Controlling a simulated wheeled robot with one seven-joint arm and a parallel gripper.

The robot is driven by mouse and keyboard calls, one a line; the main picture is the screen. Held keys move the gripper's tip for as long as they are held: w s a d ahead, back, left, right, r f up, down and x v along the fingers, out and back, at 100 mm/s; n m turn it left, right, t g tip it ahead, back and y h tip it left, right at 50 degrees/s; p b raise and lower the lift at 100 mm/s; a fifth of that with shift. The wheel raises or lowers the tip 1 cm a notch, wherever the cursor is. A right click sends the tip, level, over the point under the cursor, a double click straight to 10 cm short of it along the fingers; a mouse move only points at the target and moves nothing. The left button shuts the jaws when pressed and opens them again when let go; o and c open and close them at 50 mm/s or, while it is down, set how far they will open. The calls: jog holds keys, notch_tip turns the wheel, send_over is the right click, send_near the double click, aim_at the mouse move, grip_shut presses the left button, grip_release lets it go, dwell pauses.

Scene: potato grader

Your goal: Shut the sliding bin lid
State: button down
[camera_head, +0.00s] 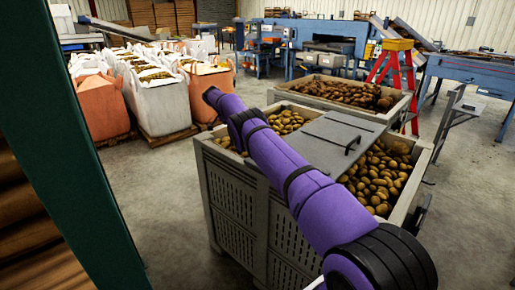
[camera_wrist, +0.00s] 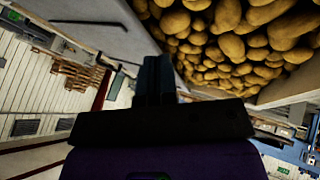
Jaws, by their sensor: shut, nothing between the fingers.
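The grey sliding lid (camera_head: 318,136) lies flat across the middle of the near bin (camera_head: 238,186). Potatoes show on its left and on its right, so part of the bin is open. The lid has a dark bar handle (camera_head: 352,145) near its right edge. My purple arm crosses in front of the bin and hides part of the lid and bin. In the wrist view my gripper (camera_wrist: 158,70) is shut and empty, with potatoes (camera_wrist: 225,45) beyond it. I cannot make out the gripper in the head view, nor tell whether it touches anything.
A second potato bin (camera_head: 395,113) stands behind the near one, beside a red stepladder (camera_head: 398,75). White and orange bulk bags (camera_head: 160,100) stand at the left. A green post (camera_head: 75,170) is close at left. Concrete floor (camera_head: 170,190) is clear between bags and bin.

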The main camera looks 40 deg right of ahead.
jog(key=x, duration=1)
jog(key=shift+f, duration=0.3)
jog(key=shift+s+d, duration=0.15)
jog(key=shift+s, duration=0.55)
jog(key=shift+s+d, duration=0.15)
jog(key=shift+s, duration=0.5)
jog(key=shift+s+d, duration=0.2)
jog(key=shift+s, duration=0.45)
jog(key=shift+s, duration=0.1)
